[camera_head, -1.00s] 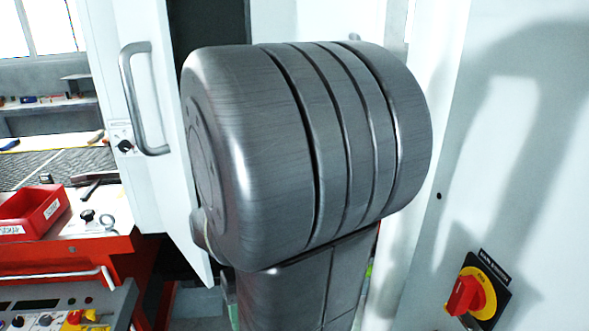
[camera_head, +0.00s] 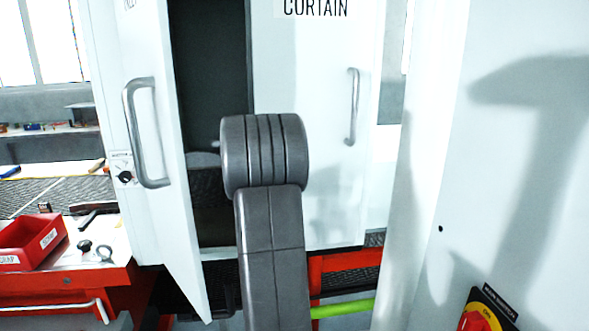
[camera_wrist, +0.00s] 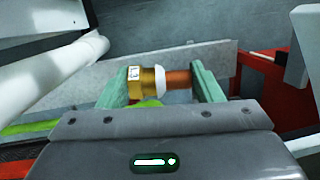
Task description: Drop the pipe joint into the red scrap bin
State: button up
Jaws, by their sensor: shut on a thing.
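The pipe joint (camera_wrist: 150,82) shows in the wrist view, with a brass body, a white ring and a copper-coloured end. My gripper (camera_wrist: 165,85) has its green fingers shut on the two ends of the joint. The gripper and joint are hidden in the head view behind my own arm, which reaches into the cabinet opening. The red scrap bin (camera_head: 42,250) stands on the red-framed bench at the left of the head view, well apart from my arm. It carries white labels.
A white cabinet with an open door (camera_head: 150,200) stands between the bin and my arm. A ring-shaped part (camera_head: 104,253) and a black knob (camera_head: 84,246) lie beside the bin. A red and yellow switch (camera_head: 482,315) is on the right panel.

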jog(key=w+d+f+m, duration=0.1)
jog(key=w+d+f, duration=0.2)
jog(key=w, duration=0.3)
jog(key=shift+d+f, duration=0.3)
jog(key=shift+d, duration=0.35)
jog(key=shift+f, duration=0.1)
